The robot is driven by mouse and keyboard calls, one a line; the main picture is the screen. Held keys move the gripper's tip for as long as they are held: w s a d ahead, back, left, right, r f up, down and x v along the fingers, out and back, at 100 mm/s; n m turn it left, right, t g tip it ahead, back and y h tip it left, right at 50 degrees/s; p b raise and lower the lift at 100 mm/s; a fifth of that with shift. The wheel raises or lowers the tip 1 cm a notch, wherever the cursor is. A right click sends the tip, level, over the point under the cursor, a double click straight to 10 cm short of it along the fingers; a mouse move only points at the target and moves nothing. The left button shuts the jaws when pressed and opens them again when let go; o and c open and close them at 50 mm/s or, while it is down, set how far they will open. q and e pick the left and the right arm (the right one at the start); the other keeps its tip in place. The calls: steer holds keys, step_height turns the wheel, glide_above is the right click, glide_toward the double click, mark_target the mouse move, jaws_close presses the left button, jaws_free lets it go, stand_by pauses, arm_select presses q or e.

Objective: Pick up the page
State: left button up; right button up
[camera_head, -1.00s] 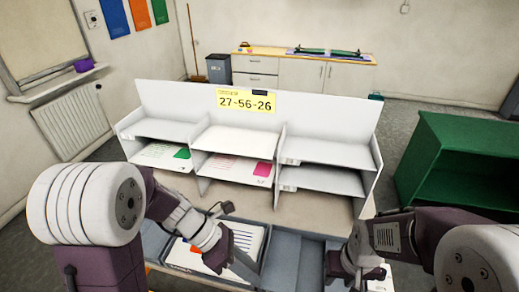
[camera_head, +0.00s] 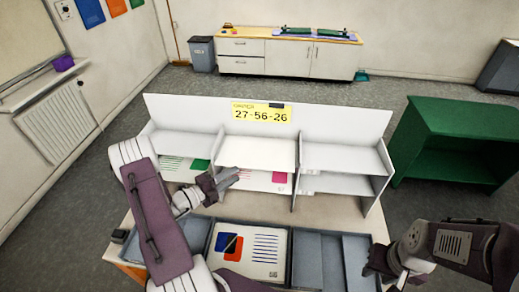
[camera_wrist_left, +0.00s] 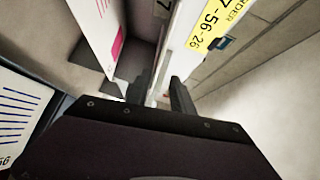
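A white page (camera_head: 262,257) with blue and orange shapes and blue lines lies in the middle section of the grey tray on the table. Its lined edge also shows in the left wrist view (camera_wrist_left: 18,115). A page with a magenta square (camera_head: 279,178) lies in the lower middle compartment of the white shelf, and a page with a green patch (camera_head: 200,165) lies in the lower left one.
The white shelf unit (camera_head: 344,157) stands on the table with a yellow label (camera_head: 262,114) reading 27-56-26. The tray's right section (camera_head: 318,262) looks empty. A green cabinet (camera_head: 449,135) stands at right. Grey floor lies clear behind the shelf.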

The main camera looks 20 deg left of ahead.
mark_target(249, 167)
arm_select(q)
steer(key=p+x, duration=0.1)
steer(key=x, duration=0.3)
steer(key=p+x, duration=0.1)
steer(key=x, duration=0.2)
steer(key=shift+w+d+f+p, duration=0.2)
steer(key=shift+w+f+p, duration=0.05)
steer(key=shift+w+p, duration=0.1)
steer(key=shift+s+r, duration=0.1)
steer(key=shift+s, duration=0.05)
jaws_close()
